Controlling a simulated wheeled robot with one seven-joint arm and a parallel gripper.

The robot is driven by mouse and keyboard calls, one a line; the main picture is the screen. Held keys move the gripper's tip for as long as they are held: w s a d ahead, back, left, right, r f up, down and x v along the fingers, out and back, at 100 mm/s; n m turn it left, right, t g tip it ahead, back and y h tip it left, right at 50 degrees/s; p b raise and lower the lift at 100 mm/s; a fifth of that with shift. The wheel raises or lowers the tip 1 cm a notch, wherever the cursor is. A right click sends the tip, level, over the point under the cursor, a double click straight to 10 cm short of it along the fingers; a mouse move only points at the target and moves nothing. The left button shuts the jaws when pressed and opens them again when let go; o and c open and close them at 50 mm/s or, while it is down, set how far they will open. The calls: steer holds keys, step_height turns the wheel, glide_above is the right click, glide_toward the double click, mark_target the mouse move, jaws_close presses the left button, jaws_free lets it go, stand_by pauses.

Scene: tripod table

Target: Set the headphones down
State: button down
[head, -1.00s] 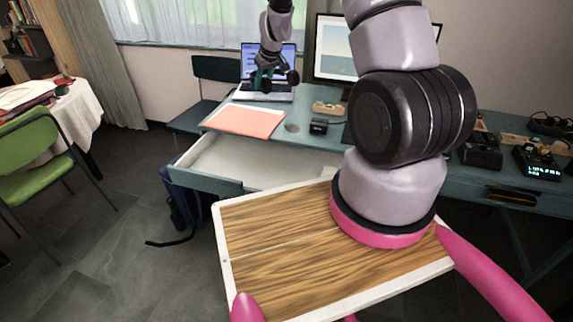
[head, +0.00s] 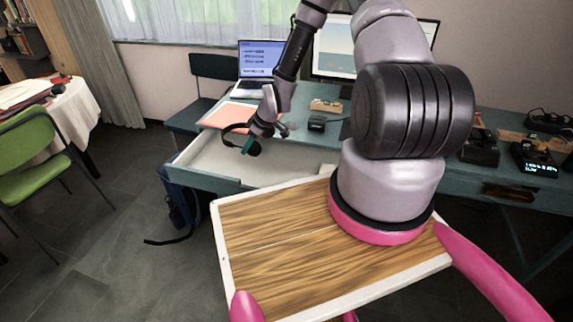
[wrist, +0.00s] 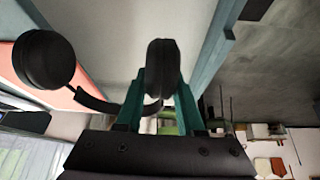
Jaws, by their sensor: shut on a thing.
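The black headphones (head: 233,128) are in my gripper (head: 251,147), above the open white-lined drawer (head: 212,160) of the blue-green desk. In the wrist view, one ear cup of the headphones (wrist: 43,60) hangs free at the left. The other ear cup is between the two teal fingers of my gripper (wrist: 162,82), and the curved band runs behind the fingers. The headphones are clear of the drawer floor as far as I can tell.
An orange-red folder (head: 226,115), a laptop (head: 260,62) and a monitor (head: 372,50) are on the desk (head: 300,148). Small black devices (head: 535,158) stand at the right. A dark chair (head: 213,80) stands behind the drawer. The drawer interior looks empty.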

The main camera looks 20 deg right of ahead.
steer(key=shift+n, duration=0.4)
steer(key=f, duration=0.2)
steer(key=a+f, duration=0.1)
steer(key=f, duration=0.1)
steer(key=a+f, duration=0.1)
steer(key=f, duration=0.2)
steer(key=shift+s+a, duration=0.1)
steer(key=shift+s, duration=0.2)
steer(key=shift+f, duration=2.2)
steer(key=shift+f, duration=0.1)
steer(key=c, duration=0.5)
jaws_free()
